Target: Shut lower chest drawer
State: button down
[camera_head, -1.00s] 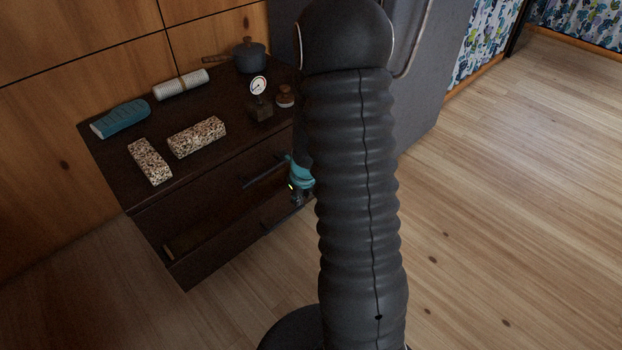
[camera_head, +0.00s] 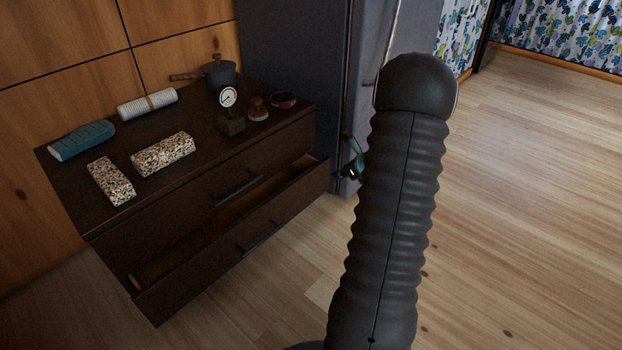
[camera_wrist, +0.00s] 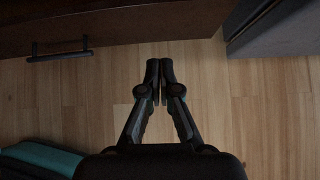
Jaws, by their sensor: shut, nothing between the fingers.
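The dark brown chest (camera_head: 85,222) stands at the left in the head view. Its lower drawer (camera_head: 215,262) is pulled out, with the inside showing behind the front panel and a dark bar handle (camera_head: 262,238) on it. The upper drawer (camera_head: 185,215) looks shut. My gripper (camera_wrist: 160,67) is shut and empty. In the wrist view its fingertips point at a dark brown front (camera_wrist: 150,22), with a strip of floor between them, right of a bar handle (camera_wrist: 58,52). In the head view my gripper is partly hidden by my arm, near the drawer's right end.
A grey fridge-like cabinet (camera_head: 290,60) stands close to the right of the chest. On the chest top are a blue box (camera_head: 82,140), a white roll (camera_head: 147,104), two speckled blocks (camera_head: 163,153), a pot (camera_head: 220,76) and a gauge (camera_head: 229,98). The wooden floor (camera_head: 520,190) at right is clear.

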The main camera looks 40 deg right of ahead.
jog(key=b, duration=0.1)
send_near(305, 179)
jog(key=shift+n, duration=0.3)
jog(key=x, duration=0.5)
jog(key=shift+s+d+f, duration=0.1)
jog(key=shift+s+f, duration=0.15)
jog(key=shift+f, duration=0.25)
jog(key=shift+w, duration=0.65)
